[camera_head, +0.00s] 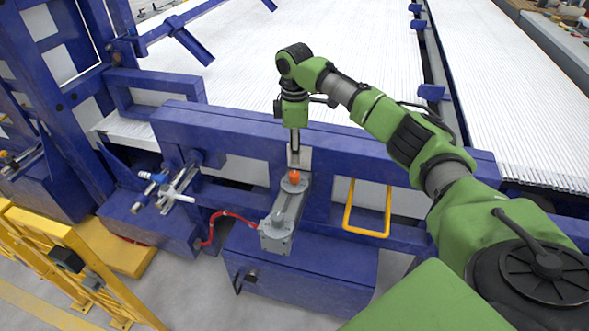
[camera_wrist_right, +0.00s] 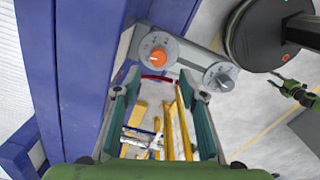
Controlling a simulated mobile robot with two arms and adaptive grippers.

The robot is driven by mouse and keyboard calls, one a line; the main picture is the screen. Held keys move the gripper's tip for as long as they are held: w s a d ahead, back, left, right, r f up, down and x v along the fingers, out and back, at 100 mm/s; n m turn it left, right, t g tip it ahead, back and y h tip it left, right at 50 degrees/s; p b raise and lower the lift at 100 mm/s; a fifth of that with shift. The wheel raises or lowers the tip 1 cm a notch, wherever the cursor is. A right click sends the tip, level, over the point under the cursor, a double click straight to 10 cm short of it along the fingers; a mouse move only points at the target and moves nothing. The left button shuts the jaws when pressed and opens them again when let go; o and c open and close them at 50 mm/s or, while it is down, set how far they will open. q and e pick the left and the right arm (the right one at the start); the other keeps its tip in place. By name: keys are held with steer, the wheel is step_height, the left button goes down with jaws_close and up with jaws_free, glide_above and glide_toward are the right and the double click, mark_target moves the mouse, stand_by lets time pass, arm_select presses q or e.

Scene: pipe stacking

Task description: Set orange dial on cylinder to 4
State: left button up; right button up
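The orange dial (camera_head: 294,177) sits on the upper end of a grey cylinder (camera_head: 284,212) fixed to the blue frame. In the right wrist view the orange dial (camera_wrist_right: 158,57) shows on a pale round plate, just beyond the fingertips. Its marks are too small to read. My right gripper (camera_head: 295,153) points down just above the dial in the head view. In the wrist view its two teal-padded fingers (camera_wrist_right: 158,82) are apart with nothing between them. They do not appear to touch the dial. My left gripper is not seen in the head view.
A blue beam (camera_head: 230,133) runs right behind the cylinder. A yellow handle (camera_head: 367,208) is to its right. A red hose (camera_head: 215,225) and a valve with white handle (camera_head: 178,192) are to its left. A grey round fitting (camera_wrist_right: 220,77) is beside the dial in the wrist view.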

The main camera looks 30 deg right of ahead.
mark_target(295, 174)
step_height(295, 174, down, 7)
steer(key=shift+w+r, duration=0.1)
steer(key=shift+r, duration=0.1)
steer(key=shift+f, duration=0.35)
steer(key=shift+f+p, duration=0.3)
steer(key=shift+f, duration=0.1)
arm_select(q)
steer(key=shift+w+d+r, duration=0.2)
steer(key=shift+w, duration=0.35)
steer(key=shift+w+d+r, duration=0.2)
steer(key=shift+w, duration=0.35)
arm_select(e)
steer(key=shift+d, duration=0.1)
steer(key=shift+c, duration=0.7)
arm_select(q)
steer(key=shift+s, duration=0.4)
arm_select(e)
jaws_close()
